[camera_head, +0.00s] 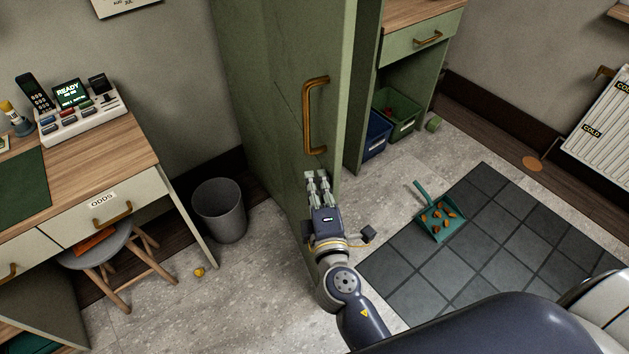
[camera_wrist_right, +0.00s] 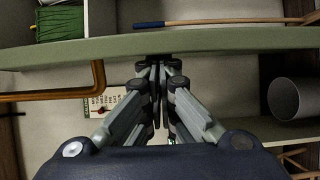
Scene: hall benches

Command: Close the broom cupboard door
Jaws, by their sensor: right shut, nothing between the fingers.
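The broom cupboard door (camera_head: 265,110) is a tall green panel standing open, with a bronze bar handle (camera_head: 315,115) near its free edge. My right gripper (camera_head: 317,176) is shut and empty, just below the handle at the door's face near that edge. In the right wrist view, the door's edge (camera_wrist_right: 230,43) runs across the picture right at the shut fingertips (camera_wrist_right: 158,66), with the handle (camera_wrist_right: 50,95) to the left. I cannot tell whether the fingers touch the door. My left gripper is not in view.
A grey bin (camera_head: 219,210), a stool (camera_head: 105,255) and a desk (camera_head: 120,145) stand left of the door. Right of it are crates (camera_head: 398,115) under a counter and a teal dustpan (camera_head: 440,218) on a dark mat (camera_head: 480,255). Pale floor lies bare around the door's foot.

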